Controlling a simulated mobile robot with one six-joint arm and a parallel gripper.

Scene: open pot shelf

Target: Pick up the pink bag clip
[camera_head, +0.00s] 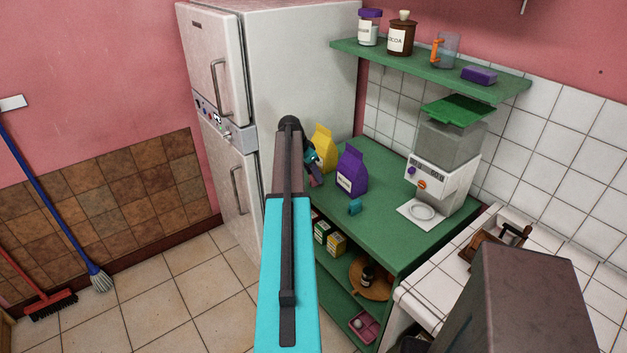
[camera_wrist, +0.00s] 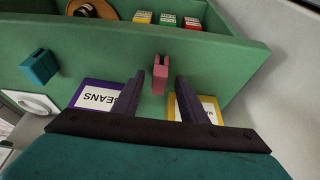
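The pink bag clip (camera_wrist: 160,74) stands on the green counter (camera_wrist: 222,62) in the wrist view, near the edge above the shelf. My gripper (camera_wrist: 160,80) is open. Its two dark fingers are on either side of the clip, with a gap visible on each side. I cannot tell from this view how far the fingertips are above the counter. In the head view my gripper (camera_head: 315,173) is over the counter's left part, beside the bags, and the pink clip cannot be clearly made out there.
A purple bag (camera_head: 351,174) and a yellow bag (camera_head: 323,147) stand close to my gripper. A teal clip (camera_head: 355,206) lies on the counter's front. A white dispenser (camera_head: 443,175) stands further right. The fridge (camera_head: 290,60) is on the left. Boxes (camera_head: 337,243) sit on the lower shelf.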

